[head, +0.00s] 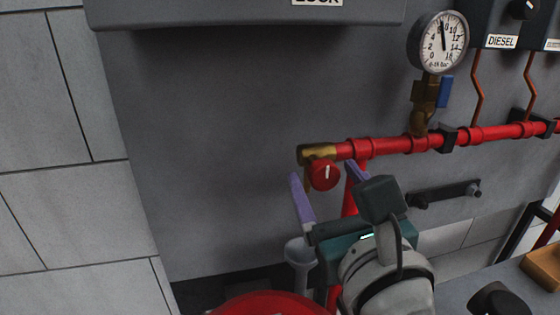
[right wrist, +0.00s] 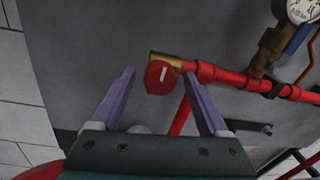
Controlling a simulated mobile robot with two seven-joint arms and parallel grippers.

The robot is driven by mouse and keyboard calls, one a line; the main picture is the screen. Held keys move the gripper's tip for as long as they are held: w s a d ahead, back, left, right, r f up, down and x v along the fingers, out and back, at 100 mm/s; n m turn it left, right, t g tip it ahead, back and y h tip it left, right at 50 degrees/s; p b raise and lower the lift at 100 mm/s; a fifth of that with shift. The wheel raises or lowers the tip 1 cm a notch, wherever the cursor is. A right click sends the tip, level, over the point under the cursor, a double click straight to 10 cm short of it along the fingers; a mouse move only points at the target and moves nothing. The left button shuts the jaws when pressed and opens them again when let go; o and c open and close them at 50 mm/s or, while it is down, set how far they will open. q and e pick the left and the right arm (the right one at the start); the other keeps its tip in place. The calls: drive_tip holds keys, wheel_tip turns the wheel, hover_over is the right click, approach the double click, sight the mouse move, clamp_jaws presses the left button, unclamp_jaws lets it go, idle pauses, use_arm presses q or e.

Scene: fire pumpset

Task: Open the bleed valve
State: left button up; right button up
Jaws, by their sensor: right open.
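The bleed valve has a round red knob (head: 324,174) with a white mark, at the left end of the red pipe on a brass fitting (head: 318,153). The white mark looks nearly upright in the head view. The knob also shows in the right wrist view (right wrist: 160,77), between and beyond the two purple fingertips. My right gripper (head: 324,180) is open and empty, its fingers spread to either side of the knob. In the right wrist view the gripper (right wrist: 159,78) shows no contact with the knob. My left gripper is not in view.
The red pipe (head: 400,145) runs right along the grey panel. A pressure gauge (head: 438,42) with a blue-handled valve (head: 445,92) stands above it. A black bar handle (head: 443,194) is below. A grey box (head: 250,12) overhangs at the top. A red rounded part (head: 270,304) is at the bottom.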

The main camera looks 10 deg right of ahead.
clamp_jaws()
idle(0.6)
